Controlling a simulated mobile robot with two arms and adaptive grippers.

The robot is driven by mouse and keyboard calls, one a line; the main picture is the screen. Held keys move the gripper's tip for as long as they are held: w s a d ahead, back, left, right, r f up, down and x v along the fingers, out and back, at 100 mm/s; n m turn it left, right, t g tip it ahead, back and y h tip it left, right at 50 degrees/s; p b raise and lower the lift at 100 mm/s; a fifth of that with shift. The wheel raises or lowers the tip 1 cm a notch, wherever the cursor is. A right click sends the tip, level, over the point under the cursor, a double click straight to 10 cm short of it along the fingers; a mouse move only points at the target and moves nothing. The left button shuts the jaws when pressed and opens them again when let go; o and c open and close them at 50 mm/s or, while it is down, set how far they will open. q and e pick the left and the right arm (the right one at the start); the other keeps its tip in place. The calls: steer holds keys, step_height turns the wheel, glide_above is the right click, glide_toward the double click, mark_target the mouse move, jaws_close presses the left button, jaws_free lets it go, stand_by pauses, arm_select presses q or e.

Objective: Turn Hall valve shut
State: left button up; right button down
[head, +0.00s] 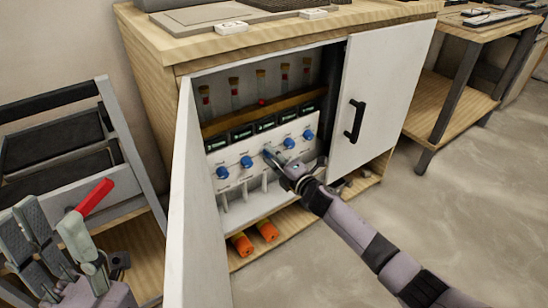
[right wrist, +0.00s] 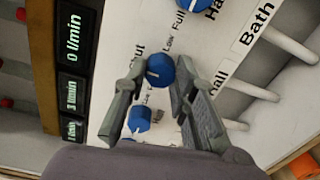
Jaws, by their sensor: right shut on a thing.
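In the head view a white panel (head: 232,158) inside the open cabinet carries a row of blue valve knobs. My right gripper (head: 274,160) reaches the middle of this row and covers the knob there. In the right wrist view its fingers are shut around a blue knob (right wrist: 158,70). A label reading "Hall" (right wrist: 218,80) is beside this knob, and "Shut" is printed close to it. A dark display (right wrist: 75,35) on the left reads 0 l/min and the one below it reads 3 l/min. My left gripper (head: 58,230) is open at the lower left, away from the panel.
The left cabinet door (head: 188,205) stands open towards me; the right door (head: 380,95) has a black handle. Glass tubes (head: 261,85) with red floats stand above the displays. Orange cylinders (head: 243,244) lie on the bottom shelf. A red handle (head: 94,197) shows near my left gripper.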

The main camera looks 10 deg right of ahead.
steer(key=shift+f+n, duration=0.1)
steer(key=shift+n, duration=0.3)
steer(key=c, duration=1.3)
jaws_free()
steer(key=v, duration=1.2)
